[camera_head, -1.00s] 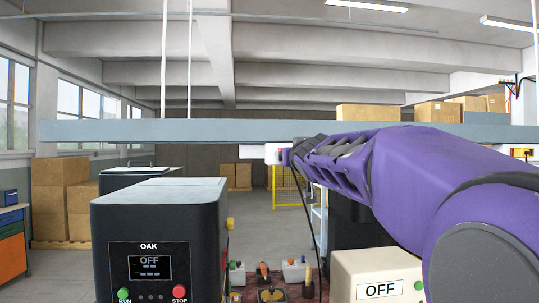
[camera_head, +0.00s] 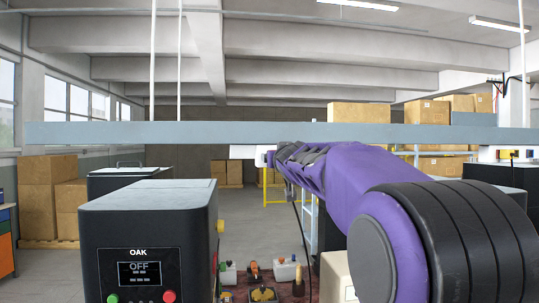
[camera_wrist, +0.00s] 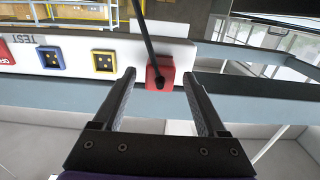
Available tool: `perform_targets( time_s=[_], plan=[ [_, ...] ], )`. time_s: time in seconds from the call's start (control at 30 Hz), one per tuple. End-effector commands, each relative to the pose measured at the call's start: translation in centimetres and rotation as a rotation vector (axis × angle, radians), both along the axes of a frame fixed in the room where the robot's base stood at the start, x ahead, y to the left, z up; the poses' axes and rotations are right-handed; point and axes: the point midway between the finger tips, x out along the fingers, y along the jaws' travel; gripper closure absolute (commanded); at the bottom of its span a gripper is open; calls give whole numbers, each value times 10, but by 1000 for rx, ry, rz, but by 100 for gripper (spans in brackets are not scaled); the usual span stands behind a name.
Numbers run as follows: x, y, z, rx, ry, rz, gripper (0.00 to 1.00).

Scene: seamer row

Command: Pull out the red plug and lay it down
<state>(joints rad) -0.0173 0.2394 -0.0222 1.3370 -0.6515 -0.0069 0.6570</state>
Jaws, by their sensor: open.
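The red plug (camera_wrist: 152,78) sits at the end of a white socket panel (camera_wrist: 128,48) in the wrist view, with a black cable (camera_wrist: 146,32) running from it. My gripper (camera_wrist: 160,74) is open and empty. Its two dark fingers show on either side of the plug, apart from it in the picture; how deep they reach around it I cannot tell. In the head view my purple arm reaches out to the white panel (camera_head: 243,152) under the grey beam. The plug is too small and covered there to make out clearly.
Blue (camera_wrist: 51,61) and yellow (camera_wrist: 104,64) sockets sit beside the plug on the panel. A long grey beam (camera_head: 120,133) crosses the head view. The black OAK machine (camera_head: 150,230) stands at lower left.

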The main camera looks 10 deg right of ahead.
Motion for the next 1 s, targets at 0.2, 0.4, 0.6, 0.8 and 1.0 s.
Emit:
perform_targets(
  time_s=[0.2,0.4,0.6,0.8,1.0],
  plan=[
    [19,0,1,0,0,0,25],
    [24,0,0,0,0,0,25],
    [23,0,0,0,0,0,25],
    [23,0,0,0,0,0,25],
    [23,0,0,0,0,0,25]
  ],
)
